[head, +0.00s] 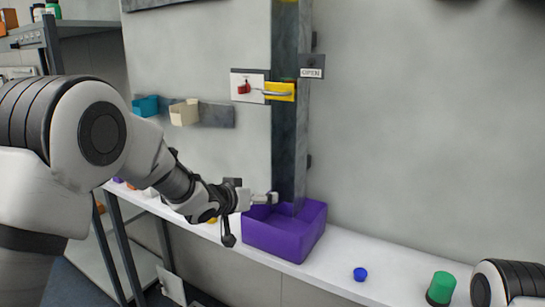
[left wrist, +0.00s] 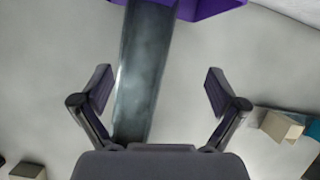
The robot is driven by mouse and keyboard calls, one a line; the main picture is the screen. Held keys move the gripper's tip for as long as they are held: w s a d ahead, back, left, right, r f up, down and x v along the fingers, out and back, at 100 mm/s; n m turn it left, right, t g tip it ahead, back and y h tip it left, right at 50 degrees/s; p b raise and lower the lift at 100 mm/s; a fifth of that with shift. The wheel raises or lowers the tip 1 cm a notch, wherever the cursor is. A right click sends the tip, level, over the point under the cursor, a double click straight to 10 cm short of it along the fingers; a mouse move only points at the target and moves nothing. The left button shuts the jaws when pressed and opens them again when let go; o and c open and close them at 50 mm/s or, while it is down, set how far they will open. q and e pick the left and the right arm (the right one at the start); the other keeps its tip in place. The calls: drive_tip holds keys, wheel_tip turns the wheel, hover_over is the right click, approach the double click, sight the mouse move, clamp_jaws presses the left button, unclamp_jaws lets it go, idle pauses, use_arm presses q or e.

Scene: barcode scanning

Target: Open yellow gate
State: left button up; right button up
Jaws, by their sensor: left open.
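The yellow gate (head: 280,91) sits on the grey vertical chute (head: 290,150) in the head view, with a grey handle (head: 274,93) across its front. My left gripper (head: 250,218) is well below the gate, beside the foot of the chute and in front of the purple bin (head: 285,238). In the left wrist view the left gripper (left wrist: 158,82) is open and empty, with the chute (left wrist: 145,70) beyond its fingers and the purple bin (left wrist: 210,8) at the top edge. The gate does not show there. My right gripper is out of view.
A blue cap (head: 360,274) and a green cylinder (head: 441,288) stand on the white shelf (head: 325,285). The right wall is clear.

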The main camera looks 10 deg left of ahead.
use_arm(q)
wheel_tip(320, 180, up, 12)
drive_tip(key=m+t, duration=0.1)
drive_tip(key=t, duration=0.1)
drive_tip(key=m+t+h+b, duration=0.1)
drive_tip(key=t, duration=0.1)
approach(271, 93)
drive_tip(key=x, duration=0.3)
drive_tip(key=p+x, duration=0.2)
drive_tip(key=x, duration=0.5)
drive_tip(key=shift+w+d, duration=0.1)
drive_tip(key=shift+w, duration=0.15)
drive_tip(key=shift+c, duration=0.4)
